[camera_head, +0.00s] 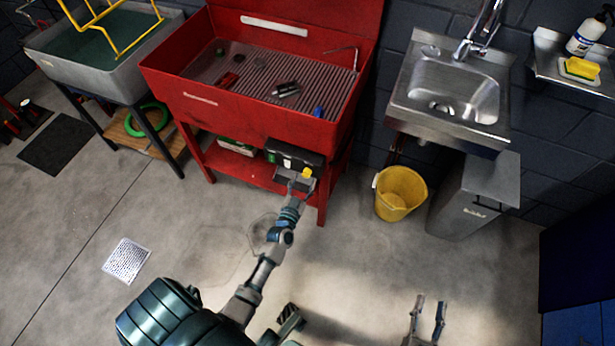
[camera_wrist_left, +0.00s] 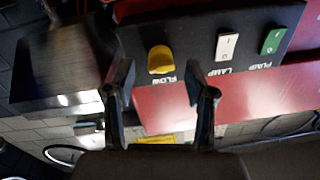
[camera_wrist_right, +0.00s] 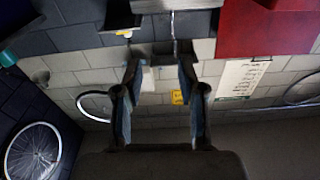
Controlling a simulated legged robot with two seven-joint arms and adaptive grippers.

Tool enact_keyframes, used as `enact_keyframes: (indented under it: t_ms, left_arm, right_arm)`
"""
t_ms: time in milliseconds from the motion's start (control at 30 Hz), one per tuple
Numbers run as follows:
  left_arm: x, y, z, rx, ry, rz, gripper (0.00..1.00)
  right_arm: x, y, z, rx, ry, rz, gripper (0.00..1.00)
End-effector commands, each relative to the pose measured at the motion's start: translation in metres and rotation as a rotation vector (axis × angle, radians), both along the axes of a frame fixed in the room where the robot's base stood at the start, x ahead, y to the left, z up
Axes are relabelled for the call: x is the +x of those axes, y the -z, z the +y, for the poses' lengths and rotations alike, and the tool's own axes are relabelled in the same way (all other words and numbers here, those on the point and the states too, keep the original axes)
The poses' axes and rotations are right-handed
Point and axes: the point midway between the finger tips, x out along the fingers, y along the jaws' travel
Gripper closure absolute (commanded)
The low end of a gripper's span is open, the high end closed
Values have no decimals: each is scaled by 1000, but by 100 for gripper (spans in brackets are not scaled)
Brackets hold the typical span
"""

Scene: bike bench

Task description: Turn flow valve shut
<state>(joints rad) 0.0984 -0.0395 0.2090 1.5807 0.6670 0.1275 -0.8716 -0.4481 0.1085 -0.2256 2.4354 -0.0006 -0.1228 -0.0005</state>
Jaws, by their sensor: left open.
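The yellow flow valve knob (camera_wrist_left: 160,60) sits on a black control panel (camera_wrist_left: 190,35), beside the word FLOW. In the head view the knob (camera_head: 307,173) is at the right end of the black panel (camera_head: 290,156) on the front of the red parts washer (camera_head: 250,113). My left gripper (camera_wrist_left: 160,82) is open, with its fingers on either side just short of the knob; in the head view it (camera_head: 300,183) is at the panel's right end. Contact cannot be told. My right gripper (camera_head: 427,303) is open and empty over the floor, and also shows in the right wrist view (camera_wrist_right: 158,75).
A white lamp switch (camera_wrist_left: 228,46) and a green pump switch (camera_wrist_left: 271,41) are on the same panel. A yellow bucket (camera_head: 401,193) and a grey bin (camera_head: 475,197) stand right of the washer, under a steel sink (camera_head: 450,92).

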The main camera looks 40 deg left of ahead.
Motion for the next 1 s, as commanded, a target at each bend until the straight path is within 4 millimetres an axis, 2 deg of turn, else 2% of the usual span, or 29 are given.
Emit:
enact_keyframes:
  t_ms: [100, 200, 500, 567, 733, 1000]
  left_arm:
    - [14, 1, 5, 1, -1, 0, 45]
    - [20, 1, 7, 1, -1, 0, 45]
    - [22, -1, 7, 1, 0, -1, 45]
    - [22, -1, 7, 1, 0, -1, 57]
    - [22, 0, 7, 1, 0, 0, 100]
    - [22, -1, 7, -11, 1, -3, 100]
  right_arm:
    - [0, -7, 1, 18, 0, -57, 60]
    - [-1, -12, 1, 26, -1, -86, 60]
    - [-1, -15, 1, 31, 0, -101, 60]
    - [-1, -14, 2, 30, 0, -99, 60]
    - [0, -14, 1, 30, 0, -98, 60]
    - [1, -14, 1, 29, -1, -92, 60]
